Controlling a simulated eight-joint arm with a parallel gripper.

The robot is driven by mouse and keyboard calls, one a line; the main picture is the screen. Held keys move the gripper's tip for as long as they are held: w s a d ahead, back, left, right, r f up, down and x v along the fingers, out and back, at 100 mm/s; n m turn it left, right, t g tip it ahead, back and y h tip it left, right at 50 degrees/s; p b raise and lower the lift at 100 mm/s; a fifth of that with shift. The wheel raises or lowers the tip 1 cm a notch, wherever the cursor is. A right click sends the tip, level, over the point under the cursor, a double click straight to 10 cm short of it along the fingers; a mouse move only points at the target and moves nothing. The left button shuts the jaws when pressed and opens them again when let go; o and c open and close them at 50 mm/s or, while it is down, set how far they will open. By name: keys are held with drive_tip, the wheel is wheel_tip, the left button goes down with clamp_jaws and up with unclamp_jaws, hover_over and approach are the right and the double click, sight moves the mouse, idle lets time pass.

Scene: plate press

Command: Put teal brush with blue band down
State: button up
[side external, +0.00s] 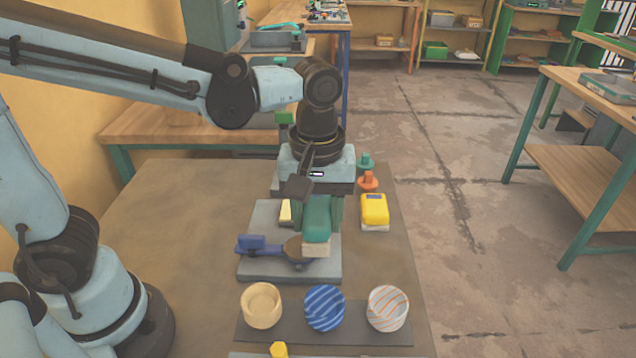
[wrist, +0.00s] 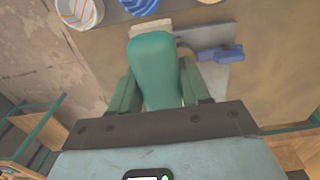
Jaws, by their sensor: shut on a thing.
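The teal brush (side external: 317,218) has a rounded teal body and pale bristles at its lower end. My gripper (side external: 320,208) points down and is shut on it, with a green finger on each side. In the wrist view the teal brush (wrist: 153,62) lies between the fingers of my gripper (wrist: 160,88), its pale bristle end toward the bowls. No blue band shows on it. The brush is over the grey plate (side external: 262,218), at its right side; whether the bristles touch the plate I cannot tell.
A blue-handled tool (side external: 252,243) with a brown round part lies on the plate, close left of the brush. A yellow brush (side external: 374,209) stands right. A cream bowl (side external: 261,302), blue striped bowl (side external: 324,307) and white-orange bowl (side external: 388,307) stand in front. The tabletop at left is clear.

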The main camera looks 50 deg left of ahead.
drive_tip(key=d, duration=0.4)
drive_tip(key=w+d+f, duration=0.1)
drive_tip(key=d, duration=0.7)
drive_tip(key=shift+w+f, duration=0.2)
drive_tip(key=shift+w, duration=0.15)
drive_tip(key=shift+w+a+f, duration=0.15)
drive_tip(key=shift+w+f, duration=0.1)
drive_tip(key=shift+w, duration=0.05)
hover_over(380, 265)
wheel_tip(380, 265, down, 6)
drive_tip(key=shift+f, duration=2.25)
drive_tip(key=shift+f, duration=0.1)
drive_tip(key=o, duration=1.2)
